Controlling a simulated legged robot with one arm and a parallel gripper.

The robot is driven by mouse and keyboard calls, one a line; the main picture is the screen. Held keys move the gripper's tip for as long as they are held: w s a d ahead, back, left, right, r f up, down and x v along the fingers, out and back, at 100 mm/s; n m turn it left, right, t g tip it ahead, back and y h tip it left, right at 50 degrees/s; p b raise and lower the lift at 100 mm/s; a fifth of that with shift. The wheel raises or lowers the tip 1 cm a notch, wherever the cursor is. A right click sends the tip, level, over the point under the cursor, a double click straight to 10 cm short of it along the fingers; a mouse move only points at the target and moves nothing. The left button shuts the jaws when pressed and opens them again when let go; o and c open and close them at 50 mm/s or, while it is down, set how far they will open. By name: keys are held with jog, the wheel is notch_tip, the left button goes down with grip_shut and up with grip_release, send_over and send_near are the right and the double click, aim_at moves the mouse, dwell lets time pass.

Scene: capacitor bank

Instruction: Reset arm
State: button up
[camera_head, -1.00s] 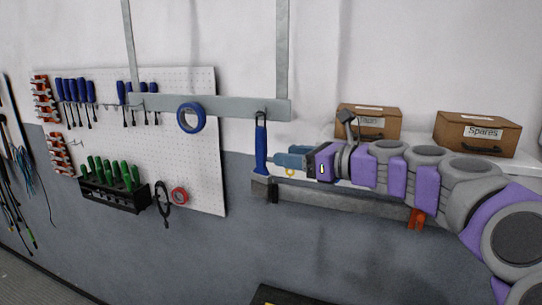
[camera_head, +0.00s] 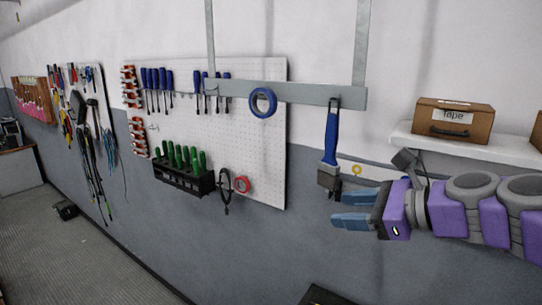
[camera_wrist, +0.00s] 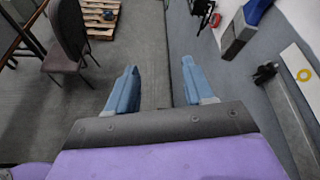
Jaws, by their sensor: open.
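My gripper (camera_head: 350,208) has two blue fingers and a purple wrist. It is open and empty, reaching left from the right side of the head view. In the wrist view my gripper (camera_wrist: 158,90) shows its fingers wide apart, with only floor and the wall's base between them. A blue-handled brush (camera_head: 330,140) hangs from the grey metal bar (camera_head: 320,95), just above and left of my fingers in the head view. Its lower end hangs close to them; I cannot tell the exact distance. Part of the brush also shows in the wrist view (camera_wrist: 243,28).
A chair (camera_wrist: 70,35) and a pallet (camera_wrist: 98,18) stand on open floor.

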jog(key=s+a+f+n+g+h+b, duration=0.1)
jog(key=s+a+f+n+g+b, duration=0.25)
jog(key=f, duration=0.55)
jog(key=s+a+f+n+g+h+b, duration=0.1)
jog(key=s+a+f+n+h+b, duration=0.2)
jog(key=s+f, duration=0.4)
jog(key=s+a+f+n+g+b, duration=0.25)
jog(key=a+f+n, duration=0.2)
jog(key=f, duration=0.55)
jog(key=s+d+f+n+g+h+b, duration=0.2)
jog(key=s+d+f+n+h+b, duration=0.1)
jog(key=s+f, duration=0.5)
jog(key=s+d+f+n+g+h+b, duration=0.1)
jog(key=s+d+f+n+h+b, duration=0.2)
jog(key=s+f+n, duration=0.5)
jog(key=shift+s+d+f+g+b, duration=0.2)
jog(key=shift+d+f+g+b, duration=0.25)
jog(key=shift+d+f, duration=0.65)
jog(key=shift+d+r, duration=0.1)
jog(key=shift+r, duration=0.05)
jog(key=shift+c, duration=0.2)
jog(key=shift+c, duration=0.7)
jog(key=shift+d, duration=0.15)
